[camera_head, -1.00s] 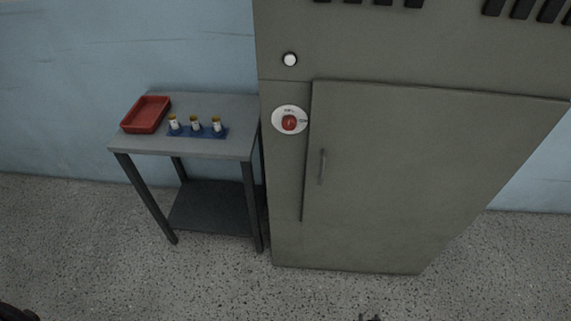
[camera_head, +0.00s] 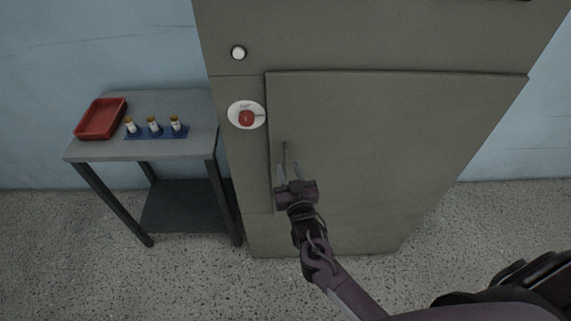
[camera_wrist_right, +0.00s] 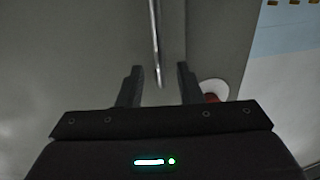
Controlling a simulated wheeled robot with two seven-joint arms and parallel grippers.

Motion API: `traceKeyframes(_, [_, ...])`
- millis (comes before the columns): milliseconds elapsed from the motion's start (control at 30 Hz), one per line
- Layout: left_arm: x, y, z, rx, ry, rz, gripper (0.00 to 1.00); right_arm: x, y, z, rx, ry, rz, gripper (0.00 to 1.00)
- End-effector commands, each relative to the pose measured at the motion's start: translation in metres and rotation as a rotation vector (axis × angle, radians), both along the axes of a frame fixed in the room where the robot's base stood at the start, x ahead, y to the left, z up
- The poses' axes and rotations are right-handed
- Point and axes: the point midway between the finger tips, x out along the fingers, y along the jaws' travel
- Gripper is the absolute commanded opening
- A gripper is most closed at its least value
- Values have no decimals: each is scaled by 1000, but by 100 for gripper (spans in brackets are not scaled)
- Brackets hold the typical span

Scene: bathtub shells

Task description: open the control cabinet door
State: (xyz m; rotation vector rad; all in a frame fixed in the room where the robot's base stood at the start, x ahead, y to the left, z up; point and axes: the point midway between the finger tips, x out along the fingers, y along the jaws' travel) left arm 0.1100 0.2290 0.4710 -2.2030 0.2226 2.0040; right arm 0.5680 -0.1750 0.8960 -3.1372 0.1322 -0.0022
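The grey control cabinet (camera_head: 231,160) stands in the middle, and its door (camera_head: 400,130) looks closed. The thin upright door handle (camera_head: 285,152) is near the door's left edge, partly hidden by my right gripper in the head view. My right gripper (camera_head: 289,172) is in front of the door at the handle. In the right wrist view the gripper (camera_wrist_right: 158,82) is open, fingers spread, with the metal handle (camera_wrist_right: 155,40) lined up between them, its near end close to the fingertips. I cannot tell whether they touch. My left gripper is not in view.
A red knob (camera_head: 246,117) on a white disc and a white button (camera_head: 238,53) sit left of the door. A table (camera_head: 190,149) to the left holds a red tray (camera_head: 101,118) and a blue rack (camera_head: 157,134) with small bottles. Speckled floor in front is clear.

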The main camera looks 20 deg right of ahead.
Motion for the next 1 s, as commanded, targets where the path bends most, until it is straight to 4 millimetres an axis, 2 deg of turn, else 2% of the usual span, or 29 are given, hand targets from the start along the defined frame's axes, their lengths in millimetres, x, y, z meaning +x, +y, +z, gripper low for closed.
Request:
traceKeyframes(100, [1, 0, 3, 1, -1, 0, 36, 13, -1, 1, 1, 0, 1, 33])
traceKeyframes(200, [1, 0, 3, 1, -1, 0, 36, 19, -1, 0, 1, 1, 1, 33])
traceKeyframes(467, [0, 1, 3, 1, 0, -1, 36, 20, -1, -1, 1, 2, 1, 33])
traceKeyframes(733, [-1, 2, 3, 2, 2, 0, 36, 20, -1, -1, 1, 2, 1, 0])
traceKeyframes(1000, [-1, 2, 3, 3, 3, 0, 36, 20, -1, -1, 0, 2, 1, 0])
